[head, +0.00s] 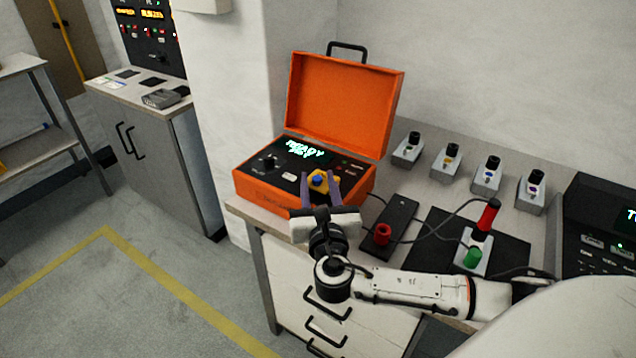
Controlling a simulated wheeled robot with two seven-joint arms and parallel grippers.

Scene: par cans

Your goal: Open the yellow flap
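The yellow flap (324,174) is a small yellow piece on the front right of the black panel in the open orange case (345,103). A small blue part shows at its middle. I cannot tell how far the flap is tilted. My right gripper (320,182) reaches to it from the front, with its two purple-grey fingers spread apart, one on each side of the flap as seen here. Whether the fingers touch it is too small to tell. The panel's display (305,149) shows lit green-white text. My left gripper is not in view.
Several small grey boxes with black knobs (452,150) stand behind. A dark console (606,225) is at the right.

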